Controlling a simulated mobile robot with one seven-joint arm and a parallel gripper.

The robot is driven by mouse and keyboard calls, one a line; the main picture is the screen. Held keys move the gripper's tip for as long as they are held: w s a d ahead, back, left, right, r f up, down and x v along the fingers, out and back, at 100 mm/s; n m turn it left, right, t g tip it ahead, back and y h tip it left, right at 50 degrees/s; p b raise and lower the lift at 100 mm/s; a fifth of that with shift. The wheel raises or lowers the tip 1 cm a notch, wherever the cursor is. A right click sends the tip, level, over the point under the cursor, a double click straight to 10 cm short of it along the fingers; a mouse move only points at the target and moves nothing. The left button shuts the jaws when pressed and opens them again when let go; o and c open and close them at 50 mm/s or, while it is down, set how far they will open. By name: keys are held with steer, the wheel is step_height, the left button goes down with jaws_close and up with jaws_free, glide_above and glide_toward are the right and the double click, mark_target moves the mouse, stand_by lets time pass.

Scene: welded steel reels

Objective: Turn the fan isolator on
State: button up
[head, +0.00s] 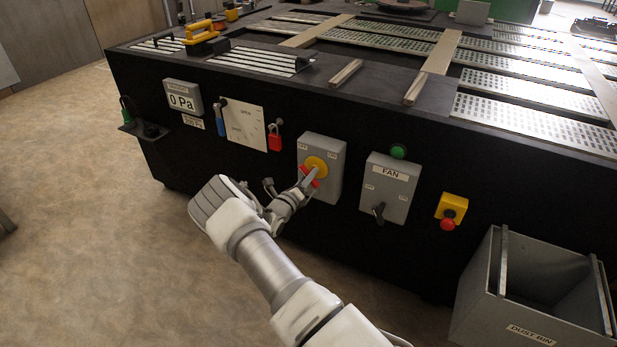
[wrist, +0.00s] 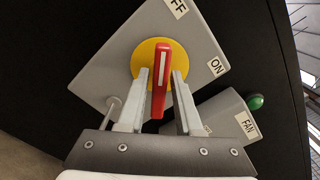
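The fan isolator is a grey box (head: 325,150) on the black bench front, with a yellow disc (head: 316,165) and a red handle (head: 306,181). In the wrist view the red handle (wrist: 161,80) crosses the yellow disc (wrist: 146,54). Its white-marked end points up, nearer the OFF label (wrist: 180,7) than the ON label (wrist: 217,66). My gripper (head: 310,178) is at the handle. In the wrist view its fingers (wrist: 162,90) stand either side of the handle, with narrow gaps showing. The handle is partly hidden in the head view.
Right of the isolator are a FAN switch box (head: 390,190), a green button (head: 398,151) and a red stop button on a yellow box (head: 452,207). A red padlock (head: 275,140) hangs to the left. A dust bin (head: 530,290) stands at lower right.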

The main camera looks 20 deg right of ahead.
jaws_close()
steer(key=m, duration=0.7)
steer(key=shift+m, duration=0.3)
steer(key=m, duration=0.5)
steer(key=shift+p, duration=0.3)
steer(key=shift+m+p, duration=0.3)
steer(key=shift+m, duration=2.4)
steer(key=shift+o, duration=1.8)
jaws_free()
